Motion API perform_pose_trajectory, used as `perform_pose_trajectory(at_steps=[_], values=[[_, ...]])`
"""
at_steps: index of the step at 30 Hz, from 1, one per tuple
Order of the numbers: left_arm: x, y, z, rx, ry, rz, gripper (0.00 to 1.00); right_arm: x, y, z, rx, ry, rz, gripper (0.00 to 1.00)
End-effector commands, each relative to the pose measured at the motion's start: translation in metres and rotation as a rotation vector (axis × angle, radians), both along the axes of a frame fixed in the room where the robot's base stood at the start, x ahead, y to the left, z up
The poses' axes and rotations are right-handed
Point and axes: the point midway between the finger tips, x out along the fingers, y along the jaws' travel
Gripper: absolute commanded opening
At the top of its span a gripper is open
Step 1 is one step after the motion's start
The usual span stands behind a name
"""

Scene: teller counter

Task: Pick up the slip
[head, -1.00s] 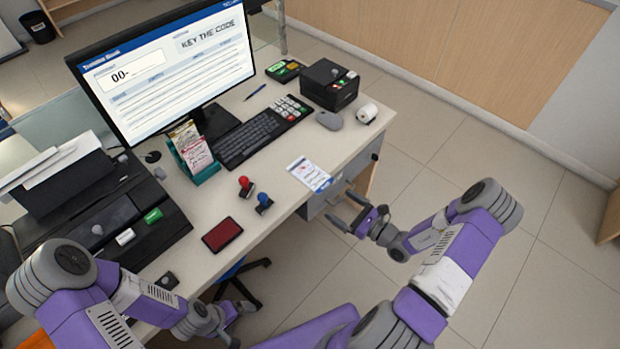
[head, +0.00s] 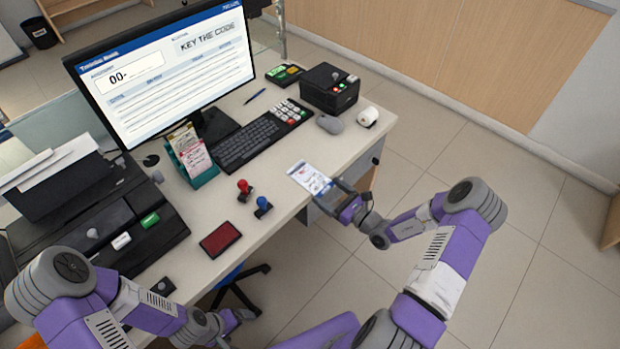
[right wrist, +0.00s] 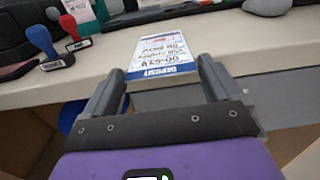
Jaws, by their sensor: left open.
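The slip (head: 308,177) is a white paper with blue print, lying at the front edge of the counter. In the right wrist view the slip (right wrist: 162,50) shows handwriting and a blue "DEPOSIT" band on its near end, which reaches out over the edge. My right gripper (head: 336,192) is at the counter edge by the slip's near end. In the right wrist view its two fingers (right wrist: 162,66) stand apart, one on each side of that end, with gaps between. My left gripper (head: 238,318) is open and empty, low in front of the counter.
A red stamp (head: 244,189), a blue stamp (head: 263,206) and a red ink pad (head: 221,239) stand left of the slip. The keyboard (head: 250,142), mouse (head: 330,124) and paper roll (head: 368,116) are behind it. The floor right of the counter is clear.

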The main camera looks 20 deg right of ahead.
Motion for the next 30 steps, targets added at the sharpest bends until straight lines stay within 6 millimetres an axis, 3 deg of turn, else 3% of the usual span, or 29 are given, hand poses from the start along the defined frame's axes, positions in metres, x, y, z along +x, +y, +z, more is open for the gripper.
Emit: perform_pose_trajectory(at_steps=[1,6,9,17,30], values=[[0.000,0.000,0.000,0.000,0.000,0.000,0.93,0.000,0.000,0.000,0.000,0.000,0.000,0.83],[0.000,0.000,0.000,0.000,0.000,0.000,0.93,0.000,0.000,0.000,0.000,0.000,0.000,0.57],[0.000,0.000,0.000,0.000,0.000,0.000,0.93,0.000,0.000,0.000,0.000,0.000,0.000,0.51],[0.000,0.000,0.004,0.000,0.000,0.000,0.93,0.000,0.000,0.009,-0.001,-0.002,0.001,0.51],[0.000,0.000,0.031,0.000,0.000,0.000,0.93,0.000,0.000,0.089,-0.002,-0.001,0.000,0.51]])
